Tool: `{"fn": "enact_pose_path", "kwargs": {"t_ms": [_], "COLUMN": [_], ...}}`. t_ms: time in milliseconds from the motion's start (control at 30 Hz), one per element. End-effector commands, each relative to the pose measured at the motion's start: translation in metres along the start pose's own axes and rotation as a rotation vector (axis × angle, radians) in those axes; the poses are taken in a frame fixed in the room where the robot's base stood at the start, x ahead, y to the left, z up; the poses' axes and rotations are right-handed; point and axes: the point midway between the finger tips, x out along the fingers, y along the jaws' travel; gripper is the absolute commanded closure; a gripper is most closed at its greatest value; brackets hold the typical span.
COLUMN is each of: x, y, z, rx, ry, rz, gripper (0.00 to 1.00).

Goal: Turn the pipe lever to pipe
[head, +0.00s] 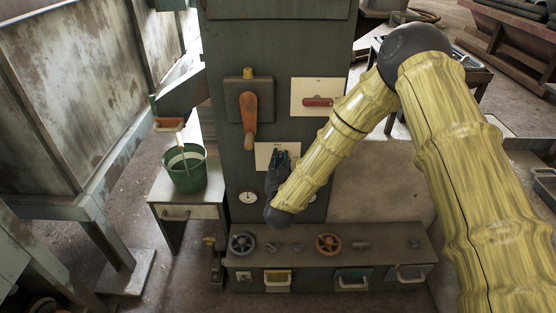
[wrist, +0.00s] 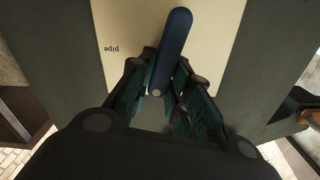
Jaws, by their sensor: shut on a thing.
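A dark blue lever (wrist: 175,45) sits on a cream plate (wrist: 225,25) in the wrist view. The word "pipe" (wrist: 111,49) shows upside down on the plate, left of the lever. The lever's lower end has a small round pin, and the lever leans slightly right toward its rounded upper end. My gripper (wrist: 161,75) has its green fingers on both sides of the lever's lower part and is shut on it. In the head view the plate (head: 263,150) is partly covered by my gripper (head: 282,162), and the lever is hidden there.
An orange lever (head: 249,115) hangs just above the plate. A white plate with a red handle (head: 318,101) is at upper right. Dials (head: 248,197), handwheels (head: 328,243) and drawers lie below. A green bucket (head: 187,168) stands on a side cabinet at left.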

Motion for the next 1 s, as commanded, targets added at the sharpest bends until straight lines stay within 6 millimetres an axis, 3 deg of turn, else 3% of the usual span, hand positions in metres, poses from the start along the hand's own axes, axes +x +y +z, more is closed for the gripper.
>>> {"fn": "enact_pose_path", "kwargs": {"t_ms": [1000], "x": [0.001], "y": [0.021], "z": [0.011], "rx": [0.958], "ry": [0.003], "rz": [0.003], "gripper": [1.0]}}
